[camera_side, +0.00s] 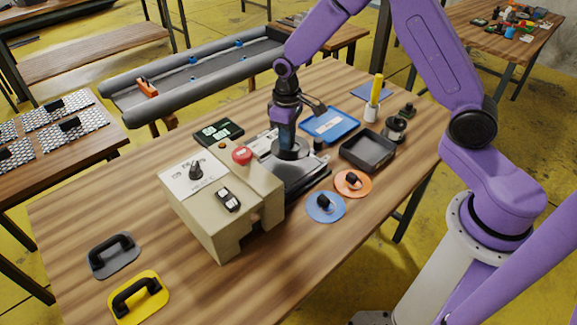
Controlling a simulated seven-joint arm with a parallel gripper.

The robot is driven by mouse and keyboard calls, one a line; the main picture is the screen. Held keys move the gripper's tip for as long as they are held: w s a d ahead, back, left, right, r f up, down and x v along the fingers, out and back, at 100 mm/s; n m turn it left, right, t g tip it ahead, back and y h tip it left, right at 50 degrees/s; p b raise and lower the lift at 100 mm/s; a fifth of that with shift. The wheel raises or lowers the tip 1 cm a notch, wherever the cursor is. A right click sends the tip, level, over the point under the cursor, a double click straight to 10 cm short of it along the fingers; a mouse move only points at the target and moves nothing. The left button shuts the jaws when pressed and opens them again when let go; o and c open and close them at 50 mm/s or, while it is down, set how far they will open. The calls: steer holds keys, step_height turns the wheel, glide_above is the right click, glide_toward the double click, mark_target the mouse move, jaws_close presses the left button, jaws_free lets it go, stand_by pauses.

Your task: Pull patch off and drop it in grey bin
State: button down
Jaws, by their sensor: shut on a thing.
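My gripper (287,139) points down at the middle of the table, behind the beige machine. It is shut on the top of a dark round piece, seemingly the patch (292,152). The fingertips and the part they hold are mostly hidden. The patch is over a grey metal plate (303,175) beside the machine; I cannot tell whether it touches the plate. The dark grey bin (367,151), a shallow open tray, stands to the right of my gripper and looks empty.
The beige machine (221,205) with a red button stands left of my gripper. Blue (325,207) and orange (353,183) discs with black knobs lie in front of the bin. A blue tray (330,124) and a yellow-handled tool (375,98) stand behind.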

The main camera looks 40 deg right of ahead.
step_height(320, 180, up, 4)
steer(key=shift+w+r, duration=0.1)
steer(key=shift+r, duration=0.15)
steer(key=shift+s+d+r, duration=0.1)
steer(key=shift+d+r, duration=0.1)
steer(key=shift+d, duration=0.2)
steer(key=shift+s+d+r, duration=0.1)
steer(key=shift+d+r, duration=0.05)
steer(key=shift+d, duration=0.25)
steer(key=s+d, duration=0.3)
steer(key=d, duration=0.8)
glide_above(365, 152)
step_height(365, 152, down, 7)
steer(key=shift+w+f, duration=0.1)
steer(key=shift+f, duration=2.6)
steer(key=shift+f, duration=1)
